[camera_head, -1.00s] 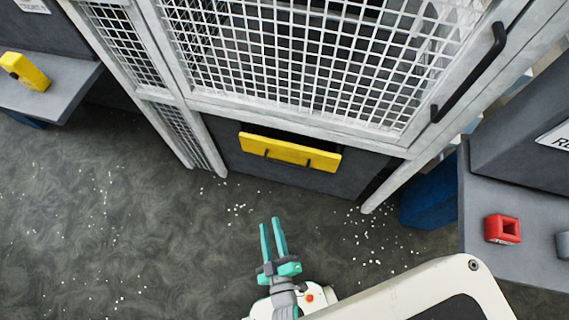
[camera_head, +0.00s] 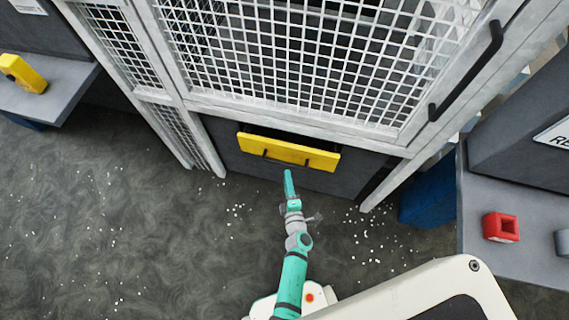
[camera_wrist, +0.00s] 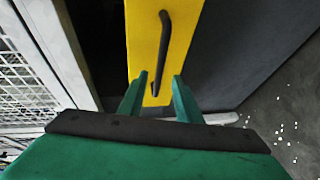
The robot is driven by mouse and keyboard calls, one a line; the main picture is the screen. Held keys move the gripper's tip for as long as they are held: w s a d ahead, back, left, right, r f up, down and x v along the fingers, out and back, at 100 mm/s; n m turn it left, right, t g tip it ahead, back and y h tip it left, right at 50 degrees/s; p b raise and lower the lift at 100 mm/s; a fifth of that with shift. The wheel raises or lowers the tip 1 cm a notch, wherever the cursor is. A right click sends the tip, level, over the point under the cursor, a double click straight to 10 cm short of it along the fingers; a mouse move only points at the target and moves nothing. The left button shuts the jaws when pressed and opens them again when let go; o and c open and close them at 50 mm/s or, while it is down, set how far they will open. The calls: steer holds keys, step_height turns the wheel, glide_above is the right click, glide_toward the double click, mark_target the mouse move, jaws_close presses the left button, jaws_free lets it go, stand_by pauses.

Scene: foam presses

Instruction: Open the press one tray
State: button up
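The press one tray shows as a yellow front panel (camera_head: 288,153) with a dark bar handle (camera_head: 290,160), low in the dark press body behind the mesh cage. In the wrist view the yellow panel (camera_wrist: 145,50) stands upright in the picture, with its black handle (camera_wrist: 162,50) running along it. My gripper (camera_head: 288,172) is just in front of the panel. In the wrist view my gripper's fingers (camera_wrist: 154,95) are apart, one on each side of the handle's near end. I cannot tell whether they touch the handle.
The white mesh cage (camera_head: 300,70) rises above the tray, with a black door handle (camera_head: 468,70). A grey ledge at right holds a red block (camera_head: 500,227). A grey ledge at left holds a yellow block (camera_head: 22,73). The speckled floor (camera_head: 130,230) is open.

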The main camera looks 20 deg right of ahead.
mark_target(285, 164)
steer(key=shift+x, duration=4.15)
steer(key=shift+s+d, duration=0.1)
jaws_close()
